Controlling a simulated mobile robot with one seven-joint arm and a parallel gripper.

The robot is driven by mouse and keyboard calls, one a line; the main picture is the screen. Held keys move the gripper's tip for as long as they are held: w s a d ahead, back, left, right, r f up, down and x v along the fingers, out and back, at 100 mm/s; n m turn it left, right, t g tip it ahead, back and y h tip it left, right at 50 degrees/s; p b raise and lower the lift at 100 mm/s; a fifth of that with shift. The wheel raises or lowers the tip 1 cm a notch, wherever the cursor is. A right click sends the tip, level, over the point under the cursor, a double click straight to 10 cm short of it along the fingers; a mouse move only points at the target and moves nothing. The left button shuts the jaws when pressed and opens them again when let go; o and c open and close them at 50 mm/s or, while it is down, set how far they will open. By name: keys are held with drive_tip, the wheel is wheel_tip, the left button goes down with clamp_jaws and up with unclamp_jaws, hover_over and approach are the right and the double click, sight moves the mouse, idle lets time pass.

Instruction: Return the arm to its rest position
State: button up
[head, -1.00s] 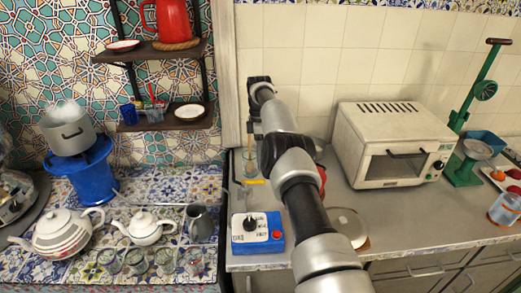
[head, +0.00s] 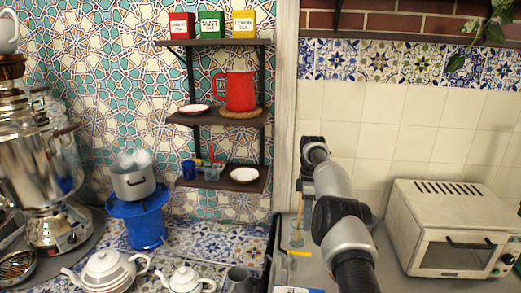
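My arm rises from the lower right of the head view, with its dark and silver links reaching up and away over the grey counter (head: 400,284). The arm's far end is near the wooden post between the tiled wall and the cream tiles. My gripper is hidden behind the arm's own links, so its fingers and anything in them cannot be seen.
A white toaster oven (head: 452,228) stands right of my arm. A glass with a stick (head: 297,232) is just left of it. Shelves with a red jug (head: 236,92) hang at left.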

drive_tip(key=s+a+r+m+t, duration=0.1)
drive_tip(key=s+a+r+m, duration=0.1)
drive_tip(key=r, duration=0.7)
drive_tip(key=s+a+r+m+t, duration=0.1)
drive_tip(key=s+a+r, duration=0.1)
drive_tip(key=r, duration=0.7)
drive_tip(key=s+a+r+m+t, duration=0.1)
drive_tip(key=s+r+m+t, duration=0.15)
drive_tip(key=s+r, duration=0.65)
drive_tip(key=s+r+m+t, duration=0.1)
drive_tip(key=s+m, duration=0.2)
drive_tip(key=s, duration=0.5)
drive_tip(key=s+r+m, duration=0.2)
drive_tip(key=s, duration=0.5)
drive_tip(key=s+f+m+t, duration=0.2)
drive_tip(key=s+f+m, duration=0.3)
drive_tip(key=s, duration=0.8)
drive_tip(key=shift+s+a+f, duration=0.4)
drive_tip(key=shift+a+f, duration=0.05)
drive_tip(key=shift+f, duration=0.45)
